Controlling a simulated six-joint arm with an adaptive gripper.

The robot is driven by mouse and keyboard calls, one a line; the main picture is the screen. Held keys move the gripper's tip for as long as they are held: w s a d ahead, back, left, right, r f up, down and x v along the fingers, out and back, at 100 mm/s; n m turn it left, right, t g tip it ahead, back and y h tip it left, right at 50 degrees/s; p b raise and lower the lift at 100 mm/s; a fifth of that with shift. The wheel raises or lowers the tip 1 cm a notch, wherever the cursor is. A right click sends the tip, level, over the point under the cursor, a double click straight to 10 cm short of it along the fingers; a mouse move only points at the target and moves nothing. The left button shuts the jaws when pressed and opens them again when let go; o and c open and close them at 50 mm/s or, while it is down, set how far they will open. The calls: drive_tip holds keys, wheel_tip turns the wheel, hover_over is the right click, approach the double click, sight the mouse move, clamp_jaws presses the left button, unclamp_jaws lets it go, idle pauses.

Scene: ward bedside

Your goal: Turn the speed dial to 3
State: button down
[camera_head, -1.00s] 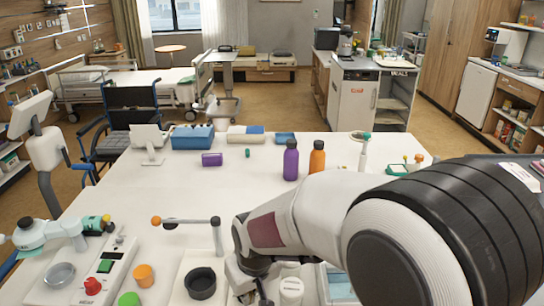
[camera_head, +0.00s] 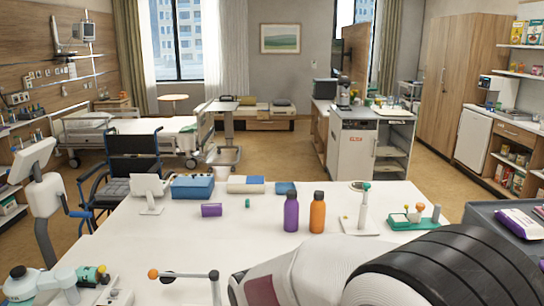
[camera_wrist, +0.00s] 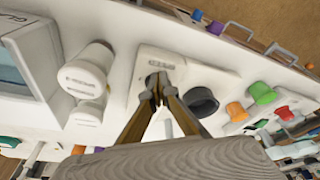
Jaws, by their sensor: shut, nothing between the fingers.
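In the wrist view my gripper (camera_wrist: 158,84) is shut, with its two fingertips meeting over a white base plate (camera_wrist: 148,57). The plate has small dark lettering near its far edge, too blurred to read. A black round piece (camera_wrist: 203,102) stands just right of the fingertips, apart from them; it may be the speed dial, but no numbers or pointer on it can be made out. The fingertips cover part of the plate. Whether they touch anything is unclear. In the head view my gripper and this plate are out of frame.
White bottles (camera_wrist: 90,72) and a box with a screen (camera_wrist: 20,62) stand left of the fingers. Purple (camera_head: 291,211) and orange (camera_head: 317,212) bottles stand farther back.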

drive_tip(key=shift+s, duration=0.3)
drive_tip(key=shift+r, duration=0.1)
drive_tip(key=shift+r, duration=2.85)
drive_tip(key=shift+d, duration=0.1)
drive_tip(key=shift+w+d+r, duration=0.25)
drive_tip(key=shift+w+d, duration=0.2)
drive_tip(key=shift+d, duration=0.1)
drive_tip(key=shift+w+d+r, duration=0.25)
drive_tip(key=shift+w+d, duration=0.2)
drive_tip(key=shift+d, duration=0.1)
drive_tip(key=shift+f, duration=0.2)
drive_tip(key=shift+f, duration=3.3)
drive_tip(key=shift+w+a, duration=0.1)
drive_tip(key=shift+a, duration=0.05)
